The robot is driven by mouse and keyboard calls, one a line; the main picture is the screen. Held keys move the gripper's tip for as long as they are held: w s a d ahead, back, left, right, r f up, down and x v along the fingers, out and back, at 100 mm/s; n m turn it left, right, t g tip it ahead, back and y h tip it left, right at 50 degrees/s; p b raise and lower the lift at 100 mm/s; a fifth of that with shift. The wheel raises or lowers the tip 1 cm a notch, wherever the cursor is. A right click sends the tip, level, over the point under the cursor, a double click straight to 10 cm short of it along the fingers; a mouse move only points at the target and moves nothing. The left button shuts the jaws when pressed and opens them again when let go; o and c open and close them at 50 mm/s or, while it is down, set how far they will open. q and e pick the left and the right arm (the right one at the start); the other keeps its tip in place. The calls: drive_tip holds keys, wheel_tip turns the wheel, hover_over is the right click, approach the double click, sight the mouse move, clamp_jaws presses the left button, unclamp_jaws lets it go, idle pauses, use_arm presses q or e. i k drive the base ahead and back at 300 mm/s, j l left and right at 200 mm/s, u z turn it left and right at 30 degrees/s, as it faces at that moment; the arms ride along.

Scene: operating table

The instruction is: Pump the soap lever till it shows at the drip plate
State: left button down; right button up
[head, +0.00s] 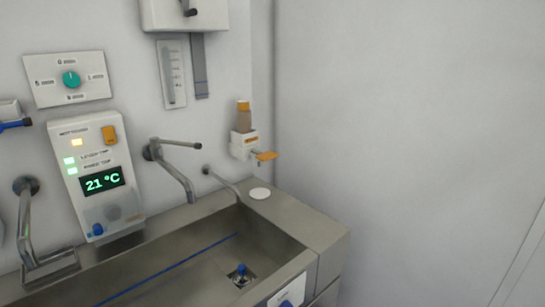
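The soap dispenser (244,143) is a white wall unit near the room corner, with a brown bottle with an orange top (243,118) standing in it. Its orange lever (266,156) sticks out to the front right, above a small nozzle. A round white plate (260,193), which looks like the drip plate, lies on the sink's back right ledge below the dispenser. Its top looks plain white, with no soap visible on it. Neither of my grippers is in view.
A steel sink (190,262) runs along the wall, with a blue-topped drain (240,272). A faucet (174,168) and a thin spout (222,180) stand left of the dispenser. A control panel (99,178) reads 21 °C. The wall to the right is bare.

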sight(267, 156)
drive_tip(key=i+l, duration=0.15)
drive_tip(key=l, duration=0.25)
drive_tip(key=i+l+z, duration=0.1)
drive_tip(key=l, duration=0.25)
drive_tip(key=i+l, duration=0.25)
drive_tip(key=i+l+z, duration=0.1)
drive_tip(key=l, duration=0.4)
drive_tip(key=i+l, duration=0.25)
drive_tip(key=l, duration=0.1)
